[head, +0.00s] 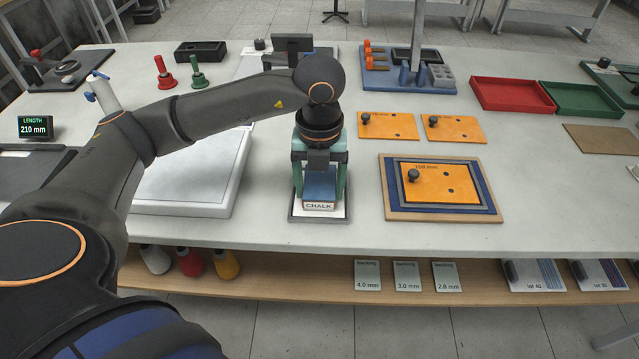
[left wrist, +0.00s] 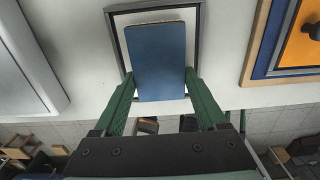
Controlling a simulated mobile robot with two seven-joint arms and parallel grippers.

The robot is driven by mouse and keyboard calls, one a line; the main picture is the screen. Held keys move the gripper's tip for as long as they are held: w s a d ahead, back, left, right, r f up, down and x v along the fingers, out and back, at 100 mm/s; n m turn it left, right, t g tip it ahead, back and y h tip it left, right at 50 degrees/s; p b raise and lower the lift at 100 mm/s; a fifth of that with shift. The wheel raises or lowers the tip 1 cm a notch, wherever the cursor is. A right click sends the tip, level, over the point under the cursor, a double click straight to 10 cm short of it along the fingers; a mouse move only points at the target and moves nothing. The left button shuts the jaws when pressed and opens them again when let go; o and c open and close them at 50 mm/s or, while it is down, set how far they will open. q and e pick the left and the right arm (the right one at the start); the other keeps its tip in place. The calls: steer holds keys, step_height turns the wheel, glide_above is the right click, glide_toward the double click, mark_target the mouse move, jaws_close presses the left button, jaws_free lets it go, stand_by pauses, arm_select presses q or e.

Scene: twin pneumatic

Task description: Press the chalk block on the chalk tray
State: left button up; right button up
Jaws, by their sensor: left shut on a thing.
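The chalk block (head: 319,184) has a blue top and stands at the chalk tray (head: 319,218), a pale dark-rimmed tray with a CHALK label at its front. In the left wrist view the blue block (left wrist: 158,60) lies within the dark frame of the tray (left wrist: 202,35). My left gripper (head: 319,190) points down over the tray, its green fingers on both sides of the block. It is shut on the block, as the left wrist view also shows (left wrist: 160,85). Whether the block's underside touches the tray is hidden. My right gripper is in neither view.
An orange plate (head: 440,185) with a black knob sits in a blue-and-wood frame (head: 400,212) right of the tray. A large pale slab (head: 190,185) lies to the left. Smaller orange plates (head: 388,125) lie behind. The table front right of the frame is clear.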

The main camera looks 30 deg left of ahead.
arm_select(q)
steer(key=shift+r, duration=0.1)
steer(key=shift+r+p, duration=0.95)
steer(key=shift+r, duration=0.2)
steer(key=s+r+p, duration=0.1)
steer(key=d+r+p, duration=0.1)
steer(key=r, duration=0.1)
steer(key=s+r+p, duration=0.1)
steer(key=shift+s+d+r+p, duration=0.25)
steer(key=shift+s+d+p, duration=0.05)
